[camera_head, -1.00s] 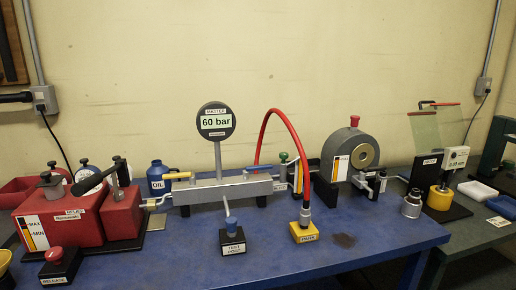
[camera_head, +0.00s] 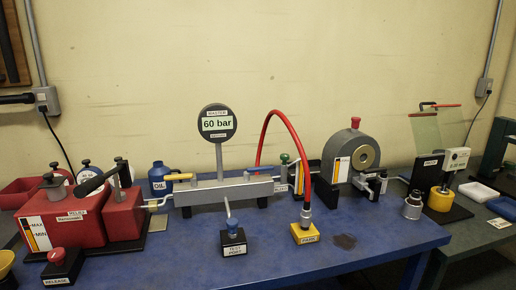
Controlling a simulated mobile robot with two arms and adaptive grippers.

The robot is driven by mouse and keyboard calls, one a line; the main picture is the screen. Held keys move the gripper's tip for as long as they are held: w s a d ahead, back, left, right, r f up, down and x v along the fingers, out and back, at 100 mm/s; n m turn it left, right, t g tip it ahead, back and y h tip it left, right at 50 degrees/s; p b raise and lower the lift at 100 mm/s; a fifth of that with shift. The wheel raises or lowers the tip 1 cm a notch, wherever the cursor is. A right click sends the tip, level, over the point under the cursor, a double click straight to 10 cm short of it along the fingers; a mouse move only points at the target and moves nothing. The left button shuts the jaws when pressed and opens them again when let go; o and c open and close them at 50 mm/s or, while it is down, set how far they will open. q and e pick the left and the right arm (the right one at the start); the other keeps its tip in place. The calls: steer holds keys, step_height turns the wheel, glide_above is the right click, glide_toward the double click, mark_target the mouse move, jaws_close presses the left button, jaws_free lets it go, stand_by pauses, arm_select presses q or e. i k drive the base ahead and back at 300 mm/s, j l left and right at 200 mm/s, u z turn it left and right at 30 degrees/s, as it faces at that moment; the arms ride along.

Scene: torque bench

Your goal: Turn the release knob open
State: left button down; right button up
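The release knob (camera_head: 57,254) is a red round knob on a dark block (camera_head: 70,267) labelled RELEASE, at the lower left of the head view. It stands at the front left of the blue bench, in front of the red pump tank (camera_head: 75,220). I cannot tell from its look whether it is open or closed. The round master gauge (camera_head: 217,121) on a post reads 60 bar. Neither of my grippers is in view.
A yellow funnel-like object (camera_head: 6,262) is left of the knob block. The test port block (camera_head: 234,244) and the yellow park block (camera_head: 305,234) with a red hose (camera_head: 288,122) stand further right. The blue bench (camera_head: 150,272) is clear between knob and test port.

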mark_target(56, 256)
steer(key=u, duration=1.35)
